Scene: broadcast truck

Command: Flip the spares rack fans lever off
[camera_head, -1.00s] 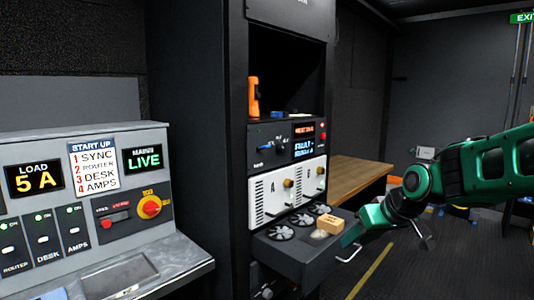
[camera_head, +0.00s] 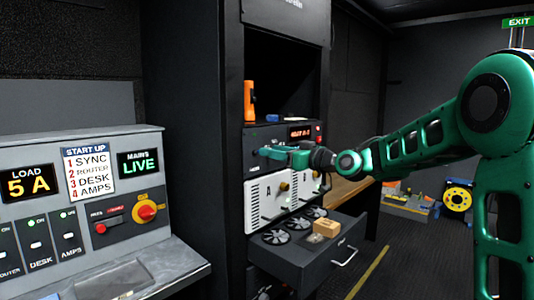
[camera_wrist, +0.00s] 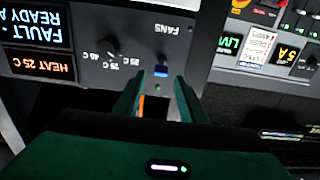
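The spares rack's dark control panel (camera_head: 283,134) is in the middle of the head view. My gripper (camera_head: 263,152) is at the panel's left part in the head view and largely covers the lever there. In the wrist view my gripper (camera_wrist: 156,82) is open, its two green fingers to either side of the lever's line. I cannot tell whether they touch it.
A temperature knob (camera_wrist: 113,50) is beside the lever. Displays show FAULT (camera_wrist: 33,28) and HEAT 25 C (camera_wrist: 40,64). Below, an open drawer (camera_head: 300,262) holds fans and a tan box (camera_head: 326,229). An orange object (camera_head: 249,101) stands on the shelf above. The console (camera_head: 110,195) is at left.

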